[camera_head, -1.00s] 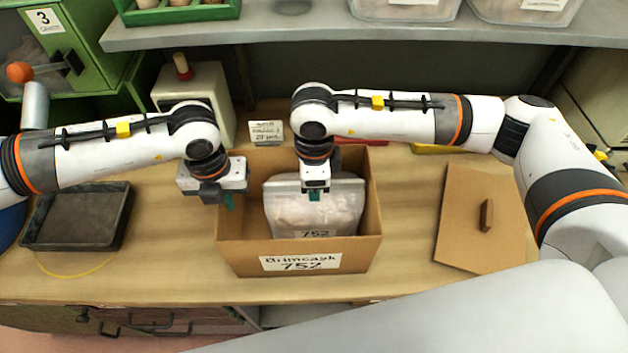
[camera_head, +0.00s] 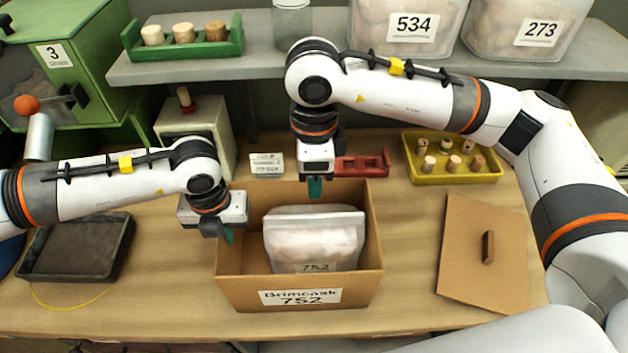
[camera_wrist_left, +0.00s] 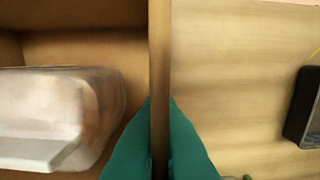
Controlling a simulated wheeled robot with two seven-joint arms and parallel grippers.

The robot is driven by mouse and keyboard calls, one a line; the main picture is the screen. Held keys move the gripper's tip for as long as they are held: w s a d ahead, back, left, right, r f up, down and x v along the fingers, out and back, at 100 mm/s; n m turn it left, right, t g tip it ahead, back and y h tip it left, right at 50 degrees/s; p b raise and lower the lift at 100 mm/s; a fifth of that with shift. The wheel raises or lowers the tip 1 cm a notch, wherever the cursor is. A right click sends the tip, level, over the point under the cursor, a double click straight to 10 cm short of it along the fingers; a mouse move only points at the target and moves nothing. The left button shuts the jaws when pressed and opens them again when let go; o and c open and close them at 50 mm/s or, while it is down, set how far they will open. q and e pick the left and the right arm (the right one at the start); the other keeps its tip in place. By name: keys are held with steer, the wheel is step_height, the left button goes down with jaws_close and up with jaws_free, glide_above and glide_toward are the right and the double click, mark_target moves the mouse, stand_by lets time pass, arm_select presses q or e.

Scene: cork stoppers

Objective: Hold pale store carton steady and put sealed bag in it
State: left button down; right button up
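The pale store carton (camera_head: 235,291) stands open on the bench, with a label reading "Brimcask 752" on its front. The sealed bag (camera_head: 314,240), clear and marked 752, sits inside it; it also shows in the left wrist view (camera_wrist_left: 60,115). My left gripper (camera_head: 229,236) is shut on the carton's left wall, with the wall (camera_wrist_left: 160,70) between its green fingers in the left wrist view (camera_wrist_left: 160,150). My right gripper (camera_head: 314,188) is above the carton's back edge, clear of the bag, its green fingertips pointing down. The gap between the right fingers cannot be made out.
A brown lid with a handle (camera_head: 470,265) lies right of the carton. A dark tray (camera_head: 50,265) lies at left. A yellow tray of corks (camera_head: 455,176) and a red rack (camera_head: 365,166) are behind. A shelf (camera_head: 270,66) with bins runs along the back.

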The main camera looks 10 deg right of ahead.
arm_select(q)
steer(key=c, duration=1.5)
jaws_free()
steer(key=shift+c, duration=0.2)
